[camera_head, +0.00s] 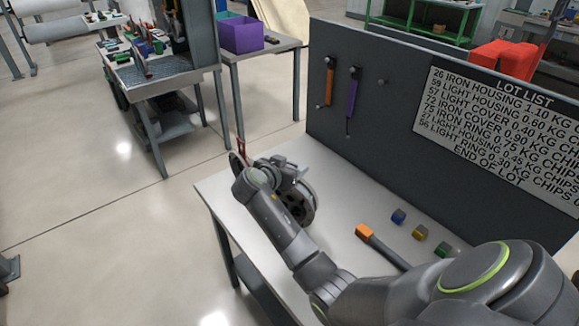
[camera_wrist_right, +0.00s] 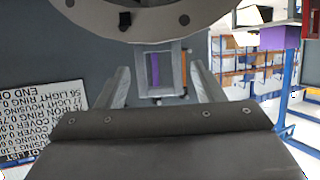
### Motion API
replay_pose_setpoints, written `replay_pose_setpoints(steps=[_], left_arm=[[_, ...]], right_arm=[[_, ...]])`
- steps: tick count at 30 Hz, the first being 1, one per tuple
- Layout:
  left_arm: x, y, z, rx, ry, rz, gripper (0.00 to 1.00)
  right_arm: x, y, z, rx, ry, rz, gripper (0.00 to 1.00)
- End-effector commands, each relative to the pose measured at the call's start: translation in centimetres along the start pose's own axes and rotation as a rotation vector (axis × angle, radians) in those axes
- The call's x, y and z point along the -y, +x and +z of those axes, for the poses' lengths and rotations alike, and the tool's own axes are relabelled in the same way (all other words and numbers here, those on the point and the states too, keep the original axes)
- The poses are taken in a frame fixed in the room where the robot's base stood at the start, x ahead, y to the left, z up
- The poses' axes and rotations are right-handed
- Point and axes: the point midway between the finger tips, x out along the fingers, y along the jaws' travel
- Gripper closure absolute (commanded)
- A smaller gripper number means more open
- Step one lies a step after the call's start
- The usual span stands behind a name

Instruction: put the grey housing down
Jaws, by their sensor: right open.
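The grey housing (camera_head: 302,205) is a round, dark grey part at the table's far left corner, partly hidden behind my right arm. In the right wrist view a large grey round flange with bolt holes (camera_wrist_right: 150,18), apparently the housing's, fills the top. A light grey rectangular frame (camera_wrist_right: 146,75) shows below it, between my fingers. My right gripper (camera_head: 286,172) is at the housing; its two fingers (camera_wrist_right: 160,76) stand apart, one on each side of the frame. I cannot tell whether the housing rests fully on the table. My left gripper is out of view.
The white table (camera_head: 340,190) has bare room in its middle. An orange-headed hammer-like tool (camera_head: 366,232) and blue (camera_head: 398,216), yellow (camera_head: 420,233) and green (camera_head: 447,250) blocks lie to the right. A dark panel (camera_head: 400,155) with hanging tools and a lot list (camera_head: 500,130) stands behind.

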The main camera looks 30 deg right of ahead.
Motion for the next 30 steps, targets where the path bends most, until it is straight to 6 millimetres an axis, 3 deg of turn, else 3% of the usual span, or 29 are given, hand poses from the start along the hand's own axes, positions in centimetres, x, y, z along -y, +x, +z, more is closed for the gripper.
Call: replay_pose_setpoints(steps=[5,12,18,24,30], left_arm=[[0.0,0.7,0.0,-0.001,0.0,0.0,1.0],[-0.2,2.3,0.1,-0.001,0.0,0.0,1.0],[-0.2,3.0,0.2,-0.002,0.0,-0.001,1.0],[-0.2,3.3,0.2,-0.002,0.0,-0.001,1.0],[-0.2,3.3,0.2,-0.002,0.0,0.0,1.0]], right_arm=[[0.1,-2.0,0.2,0.001,0.004,-0.004,0.39],[0.2,-7.2,0.3,0.003,0.005,-0.005,0.39],[0.1,-10.4,0.1,0.002,0.003,-0.003,0.39],[0.1,-11.9,0.0,0.0,0.001,0.0,0.39],[0.0,-12.1,-0.1,-0.001,0.0,0.001,0.39]])
